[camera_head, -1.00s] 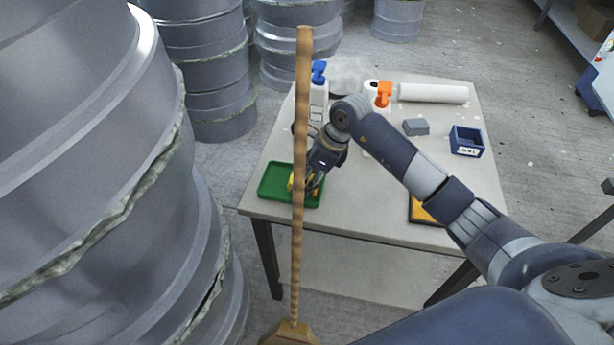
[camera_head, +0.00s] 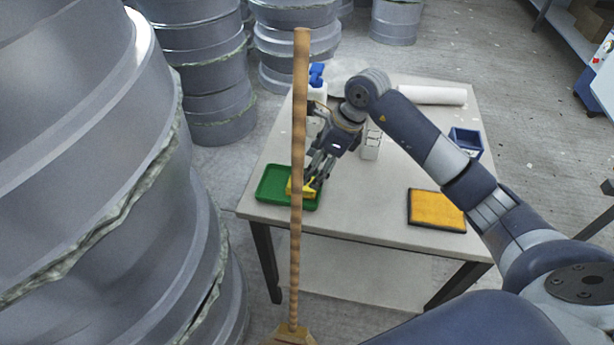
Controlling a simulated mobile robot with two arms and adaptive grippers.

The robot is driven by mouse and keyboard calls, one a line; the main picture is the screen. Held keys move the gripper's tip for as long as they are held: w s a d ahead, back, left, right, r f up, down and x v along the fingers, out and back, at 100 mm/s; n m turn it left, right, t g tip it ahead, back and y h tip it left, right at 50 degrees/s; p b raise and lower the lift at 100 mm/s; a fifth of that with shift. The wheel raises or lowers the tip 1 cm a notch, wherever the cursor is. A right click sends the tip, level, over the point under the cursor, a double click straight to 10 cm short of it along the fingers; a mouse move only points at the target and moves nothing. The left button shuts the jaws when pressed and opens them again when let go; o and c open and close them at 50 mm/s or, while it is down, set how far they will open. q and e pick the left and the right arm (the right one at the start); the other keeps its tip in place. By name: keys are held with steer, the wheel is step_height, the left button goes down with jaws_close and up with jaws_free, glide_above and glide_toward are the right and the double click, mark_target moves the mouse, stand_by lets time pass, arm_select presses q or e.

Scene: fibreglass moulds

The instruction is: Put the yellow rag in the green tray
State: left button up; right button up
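The yellow rag (camera_head: 308,193) lies in the green tray (camera_head: 271,184) at the left front of the table, toward the tray's right side. A wooden pole crosses in front of the tray and hides part of both. My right gripper (camera_head: 314,182) comes down from the upper right, with its fingertips at the rag. I cannot tell whether the fingers are closed on the rag or spread around it. My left gripper is not in view.
The wooden pole (camera_head: 299,120) stands upright before the table (camera_head: 370,215). An orange pad with a dark rim (camera_head: 437,210) lies at the right front. A blue bin (camera_head: 465,141), a white roll (camera_head: 432,95) and a blue-topped bottle (camera_head: 317,84) stand farther back. Large grey moulds (camera_head: 90,150) fill the left.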

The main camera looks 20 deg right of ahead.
steer(key=v, duration=0.5)
steer(key=shift+r, duration=0.2)
